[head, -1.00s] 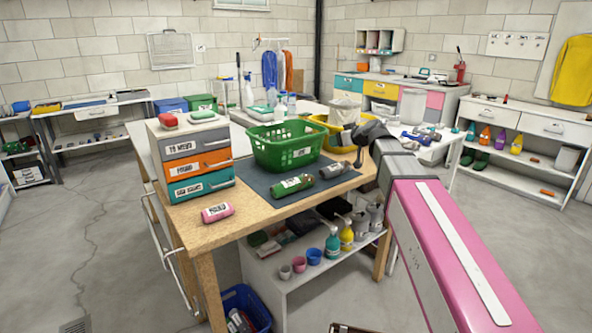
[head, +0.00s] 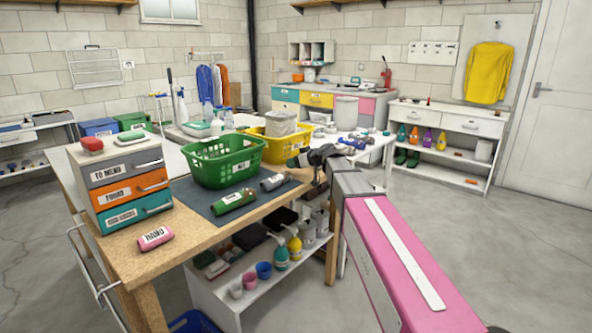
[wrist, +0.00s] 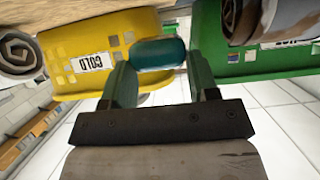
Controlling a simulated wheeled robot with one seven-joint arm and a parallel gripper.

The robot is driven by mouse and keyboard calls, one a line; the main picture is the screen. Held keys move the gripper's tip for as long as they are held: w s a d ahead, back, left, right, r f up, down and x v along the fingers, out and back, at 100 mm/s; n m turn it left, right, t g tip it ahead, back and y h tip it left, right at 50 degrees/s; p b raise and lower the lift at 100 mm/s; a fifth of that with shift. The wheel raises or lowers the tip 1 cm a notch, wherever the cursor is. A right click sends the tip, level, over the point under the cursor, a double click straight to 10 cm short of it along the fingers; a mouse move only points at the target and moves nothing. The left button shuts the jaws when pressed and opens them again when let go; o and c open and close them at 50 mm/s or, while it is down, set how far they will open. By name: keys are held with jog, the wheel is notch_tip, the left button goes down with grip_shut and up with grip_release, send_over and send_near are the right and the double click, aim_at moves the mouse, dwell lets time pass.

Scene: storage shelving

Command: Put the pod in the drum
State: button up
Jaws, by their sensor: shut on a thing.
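My gripper (wrist: 160,75) is shut on a dark teal rounded thing (wrist: 158,53), seen between its two fingertips in the wrist view; I take this to be the pod. In the head view my gripper (head: 296,160) is small and dark, just past the right end of the mat by the green basket, and the held thing cannot be made out there. I cannot tell for sure which container is the drum; a pale grey round bin (head: 346,108) stands by the far counter, and another pale one (head: 281,124) is at the yellow basket.
A drawer box (head: 118,178) and a pink bottle (head: 155,238) are to the left. A yellow basket (head: 262,147) is behind. Clear floor (head: 480,240) lies to the right.

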aim_at(296, 176)
jog(key=shift+f, duration=1.7)
jog(key=o, duration=0.6)
jog(key=shift+f, duration=0.1)
